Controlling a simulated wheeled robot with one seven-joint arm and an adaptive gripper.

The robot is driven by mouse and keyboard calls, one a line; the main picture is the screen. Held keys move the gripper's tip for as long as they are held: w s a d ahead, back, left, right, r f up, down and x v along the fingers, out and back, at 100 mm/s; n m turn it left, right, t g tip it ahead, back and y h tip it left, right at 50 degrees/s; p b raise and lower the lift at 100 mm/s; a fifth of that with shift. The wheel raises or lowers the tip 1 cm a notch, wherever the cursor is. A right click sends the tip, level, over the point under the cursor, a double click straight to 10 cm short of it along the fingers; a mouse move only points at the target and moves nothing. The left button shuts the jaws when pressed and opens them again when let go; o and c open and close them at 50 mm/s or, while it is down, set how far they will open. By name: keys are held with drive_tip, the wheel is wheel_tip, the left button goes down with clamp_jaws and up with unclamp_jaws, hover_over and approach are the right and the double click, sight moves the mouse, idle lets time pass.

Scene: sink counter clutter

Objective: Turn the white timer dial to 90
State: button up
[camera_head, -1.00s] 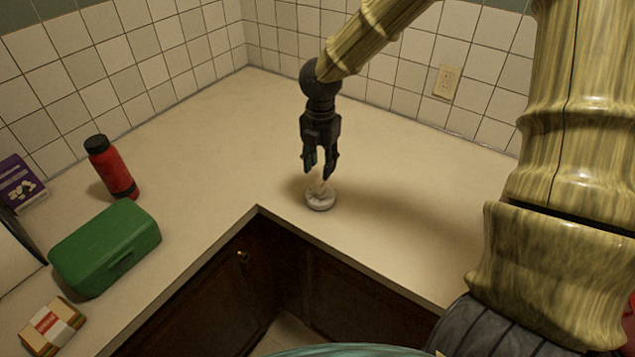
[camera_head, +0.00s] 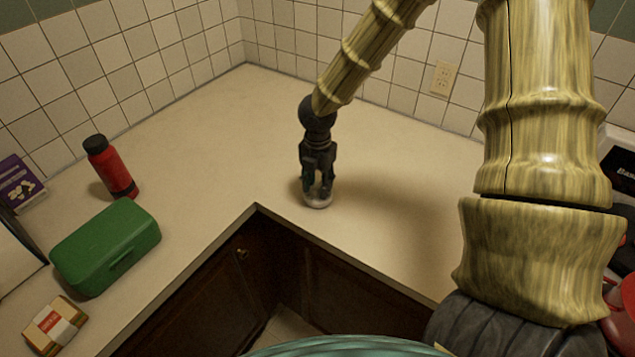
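The white timer dial (camera_head: 317,203) lies on the beige counter near its inner corner. My gripper (camera_head: 318,194) points straight down over it, with its dark fingers reaching down to the dial, one on each side of its raised middle. The fingers hide most of the dial; only its pale rim shows below them. A small gap shows between the fingers, but I cannot tell whether they press on the knob. The dial's markings are too small to read.
A red bottle (camera_head: 111,166), a green box (camera_head: 105,246) and a small wrapped packet (camera_head: 54,326) stand on the left counter. A purple box (camera_head: 19,184) is at the far left. The counter (camera_head: 240,130) around the dial is clear. Its front edge runs close by.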

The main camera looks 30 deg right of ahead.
clamp_jaws()
drive_tip(key=shift+m, duration=0.4)
drive_tip(key=m+p, duration=0.1)
drive_tip(key=m, duration=0.2)
drive_tip(key=shift+w+r+m, duration=0.1)
drive_tip(key=shift+m, duration=0.3)
drive_tip(key=m+p, duration=0.1)
drive_tip(key=m, duration=0.3)
drive_tip(key=shift+w+m, duration=0.1)
drive_tip(key=shift+m, duration=0.3)
drive_tip(key=shift+p, duration=0.3)
idle(0.4)
idle(0.8)
